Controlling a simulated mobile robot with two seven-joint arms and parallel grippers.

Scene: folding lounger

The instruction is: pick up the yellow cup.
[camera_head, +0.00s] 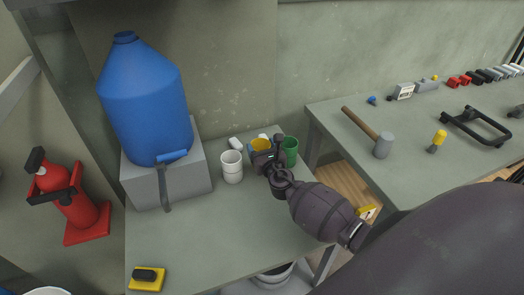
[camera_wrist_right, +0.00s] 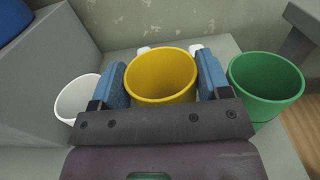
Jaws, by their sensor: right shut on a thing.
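The yellow cup (camera_wrist_right: 160,80) stands upright between the two blue finger pads of my right gripper (camera_wrist_right: 162,85) in the right wrist view. The gripper is shut on it, one pad on each side. In the head view the yellow cup (camera_head: 261,144) is partly hidden behind my right gripper (camera_head: 264,156). I cannot tell whether the cup touches the table. My left gripper is not in view.
A blue jug (camera_head: 147,105) sits on a grey block (camera_head: 165,186) at the left. A second table holds a mallet (camera_head: 382,145).

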